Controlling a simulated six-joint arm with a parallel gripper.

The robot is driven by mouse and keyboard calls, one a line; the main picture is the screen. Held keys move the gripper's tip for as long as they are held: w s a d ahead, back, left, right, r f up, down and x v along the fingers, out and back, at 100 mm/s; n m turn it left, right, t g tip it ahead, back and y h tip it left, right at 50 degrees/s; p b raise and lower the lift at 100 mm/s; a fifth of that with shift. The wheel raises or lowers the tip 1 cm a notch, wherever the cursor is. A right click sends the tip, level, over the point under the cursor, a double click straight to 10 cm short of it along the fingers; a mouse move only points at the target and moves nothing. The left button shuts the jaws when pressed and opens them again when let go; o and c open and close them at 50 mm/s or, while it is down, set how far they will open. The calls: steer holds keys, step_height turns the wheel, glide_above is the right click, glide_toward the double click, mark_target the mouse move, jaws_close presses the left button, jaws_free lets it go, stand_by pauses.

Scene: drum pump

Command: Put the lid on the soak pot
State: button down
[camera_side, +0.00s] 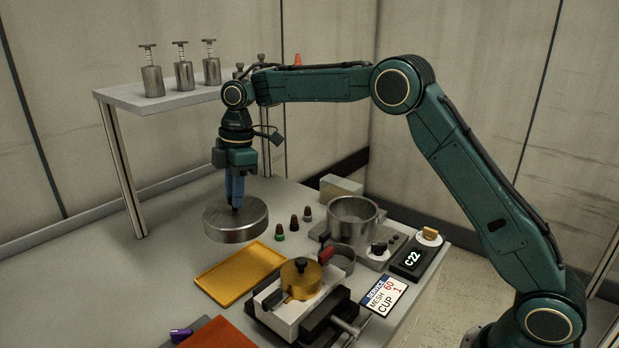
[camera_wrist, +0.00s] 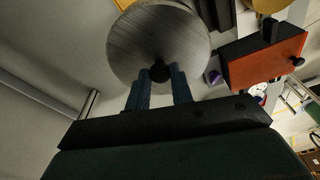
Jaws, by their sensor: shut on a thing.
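My gripper (camera_side: 236,205) points straight down and is shut on the dark knob of a round brushed-metal lid (camera_side: 232,220). The lid is level, left of the table's middle; I cannot tell whether it is clear of the tabletop. In the wrist view the gripper's blue fingers (camera_wrist: 160,86) stand either side of the lid's knob (camera_wrist: 160,71), and the lid (camera_wrist: 158,38) fills the upper middle. The soak pot (camera_side: 352,220), an open metal cylinder, stands right of the lid on a grey base with dark knobs. Its open top is uncovered.
Several small coloured cones (camera_side: 294,222) stand between lid and pot. A raised shelf (camera_side: 165,98) holds metal canisters behind.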

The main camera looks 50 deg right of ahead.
steer(key=s+d, duration=0.4)
steer(key=d, duration=0.5)
steer(key=s+d, duration=0.4)
steer(key=d, duration=0.6)
steer(key=s+d, duration=0.4)
steer(key=d, duration=0.6)
steer(key=shift+a+f, duration=0.1)
steer(key=shift+f, duration=0.05)
steer(key=shift+f, duration=0.85)
steer(key=shift+f, duration=1.4)
stand_by(1.5)
jaws_free()
stand_by(0.6)
